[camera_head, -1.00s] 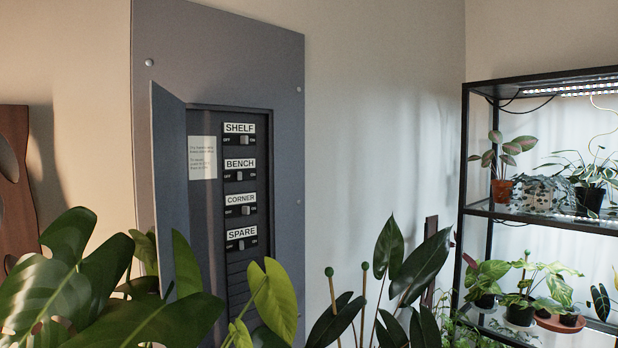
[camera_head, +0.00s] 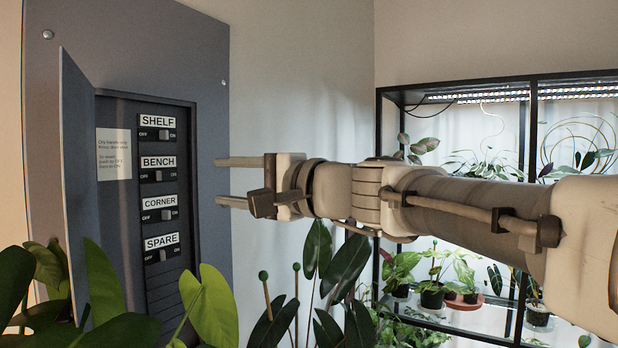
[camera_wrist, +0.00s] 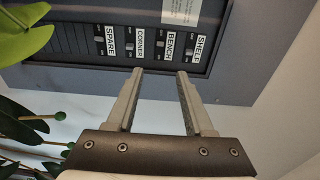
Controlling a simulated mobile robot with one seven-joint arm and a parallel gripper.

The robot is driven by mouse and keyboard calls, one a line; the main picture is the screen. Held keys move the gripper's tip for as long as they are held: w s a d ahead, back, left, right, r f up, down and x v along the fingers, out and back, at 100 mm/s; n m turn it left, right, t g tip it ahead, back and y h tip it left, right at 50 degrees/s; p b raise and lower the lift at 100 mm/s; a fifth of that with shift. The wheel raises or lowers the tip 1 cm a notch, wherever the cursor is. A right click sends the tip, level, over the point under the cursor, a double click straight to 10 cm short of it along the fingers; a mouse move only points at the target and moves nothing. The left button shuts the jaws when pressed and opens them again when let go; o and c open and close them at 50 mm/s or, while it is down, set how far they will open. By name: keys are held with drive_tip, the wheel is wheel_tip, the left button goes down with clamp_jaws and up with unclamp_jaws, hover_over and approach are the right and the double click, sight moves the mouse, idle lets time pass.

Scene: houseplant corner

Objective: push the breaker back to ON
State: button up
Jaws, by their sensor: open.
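The grey breaker panel (camera_head: 215,110) hangs on the wall with its door (camera_head: 78,185) swung open to the left. Four labelled breakers sit in a column. The SHELF switch (camera_head: 166,134) and CORNER switch (camera_head: 167,214) sit towards ON. The BENCH switch (camera_head: 158,175) and SPARE switch (camera_head: 162,255) sit further left, about mid-travel. My gripper (camera_head: 218,181) is open and empty, right of the column at about BENCH height, fingers pointing left. In the wrist view my gripper (camera_wrist: 161,72) has its fingertips at the panel's lower edge, below the BENCH label (camera_wrist: 175,45); contact cannot be told.
Large leaves (camera_head: 210,305) rise in front of the panel's lower part. Dark-leaved plants (camera_head: 345,270) stand below my arm. A black shelf rack (camera_head: 455,93) with several potted plants is at the right. A paper note (camera_head: 113,153) is left of the breakers.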

sight(160, 176)
drive_tip(key=p+x, duration=0.3)
drive_tip(key=x, duration=1.4)
drive_tip(key=shift+a+p, duration=0.2)
drive_tip(key=shift+p, duration=0.15)
clamp_jaws()
